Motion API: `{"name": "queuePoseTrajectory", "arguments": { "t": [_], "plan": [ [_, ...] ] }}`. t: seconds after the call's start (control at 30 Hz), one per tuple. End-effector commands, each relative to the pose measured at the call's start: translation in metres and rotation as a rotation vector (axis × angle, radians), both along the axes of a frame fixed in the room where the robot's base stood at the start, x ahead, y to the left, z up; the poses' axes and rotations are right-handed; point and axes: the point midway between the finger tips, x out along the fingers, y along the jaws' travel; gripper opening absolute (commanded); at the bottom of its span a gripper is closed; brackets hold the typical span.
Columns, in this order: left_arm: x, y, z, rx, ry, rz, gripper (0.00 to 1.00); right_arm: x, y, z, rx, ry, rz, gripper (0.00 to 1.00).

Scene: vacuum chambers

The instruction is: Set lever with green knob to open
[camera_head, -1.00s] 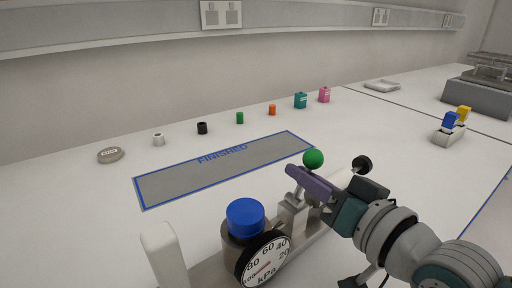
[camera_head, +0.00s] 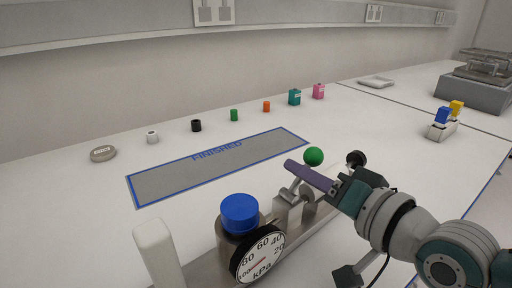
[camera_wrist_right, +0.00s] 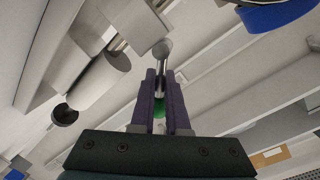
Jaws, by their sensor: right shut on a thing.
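The green knob (camera_head: 314,156) sits on top of a small metal lever on the vacuum apparatus (camera_head: 205,268). My right gripper (camera_head: 303,174) comes in from the right, just below and in front of the knob. In the right wrist view its purple fingers (camera_wrist_right: 161,100) are closed around the lever's thin metal rod (camera_wrist_right: 163,62). The green knob shows there only in part (camera_wrist_right: 158,110), behind and between the fingers. The lever's lower part is partly hidden by the fingers in the head view. My left gripper is not in view.
A second lever with a black knob (camera_head: 356,158) stands close behind my right gripper. A blue-capped cylinder (camera_head: 239,213) and a kPa gauge (camera_head: 260,258) are to the left. A white post (camera_head: 158,255) rises at lower left. The "FINISHED" mat (camera_head: 160,190) lies empty behind.

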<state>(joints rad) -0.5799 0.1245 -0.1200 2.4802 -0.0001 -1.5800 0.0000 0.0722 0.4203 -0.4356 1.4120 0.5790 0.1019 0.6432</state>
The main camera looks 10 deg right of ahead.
Motion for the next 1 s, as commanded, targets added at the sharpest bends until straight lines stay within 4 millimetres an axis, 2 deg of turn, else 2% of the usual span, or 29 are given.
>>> {"name": "queuePoseTrajectory", "arguments": {
  "t": [0.07, 0.1, 0.37, 0.67, 0.77, 1.0],
  "plan": [
    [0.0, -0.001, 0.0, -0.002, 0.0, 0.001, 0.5, 0.0, 0.0, -0.001, 0.0, 0.004, 0.0, 0.0],
    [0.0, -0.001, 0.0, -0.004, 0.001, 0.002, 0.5, 0.0, -0.001, -0.001, -0.001, 0.005, -0.001, 0.14],
    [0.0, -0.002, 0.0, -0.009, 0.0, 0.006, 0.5, 0.0, 0.0, -0.001, -0.002, 0.003, -0.001, 0.43],
    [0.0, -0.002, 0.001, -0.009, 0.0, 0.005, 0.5, -0.003, -0.001, 0.0, -0.002, 0.002, 0.0, 0.43],
    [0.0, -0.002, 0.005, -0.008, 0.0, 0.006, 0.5, -0.012, -0.004, 0.002, -0.002, 0.004, 0.0, 0.43],
    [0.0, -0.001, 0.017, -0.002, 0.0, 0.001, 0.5, -0.056, -0.018, 0.009, -0.003, 0.007, 0.001, 0.43]
  ]
}}
